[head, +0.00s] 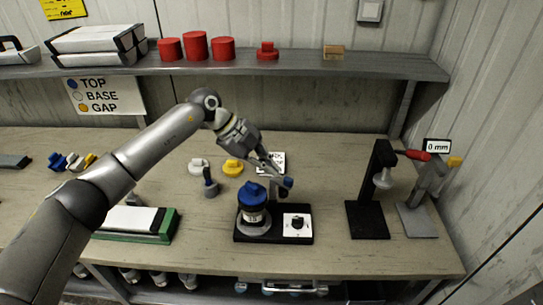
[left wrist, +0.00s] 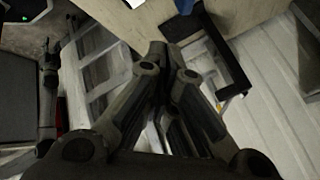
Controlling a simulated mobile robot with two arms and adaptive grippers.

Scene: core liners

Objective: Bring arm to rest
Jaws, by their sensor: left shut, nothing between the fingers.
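My left arm reaches in from the left in the head view, and its gripper (head: 274,170) hangs over the middle of the workbench (head: 335,165). It is shut and empty, above and behind a black-based device (head: 275,238). The device carries a blue-topped round piece (head: 252,195) and a white panel with a dark knob (head: 298,222). A small blue tip shows by the fingers; I cannot tell what it belongs to. In the left wrist view the gripper's fingers (left wrist: 165,62) are together. My right gripper is not recognisable in either view.
A white piece (head: 198,166), a yellow piece (head: 233,167) and a dark-handled tool (head: 210,183) lie near the forearm. Black (head: 384,180) and grey (head: 418,217) stands are at right. A shelf (head: 290,67) with red cylinders (head: 195,45) runs above the bench.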

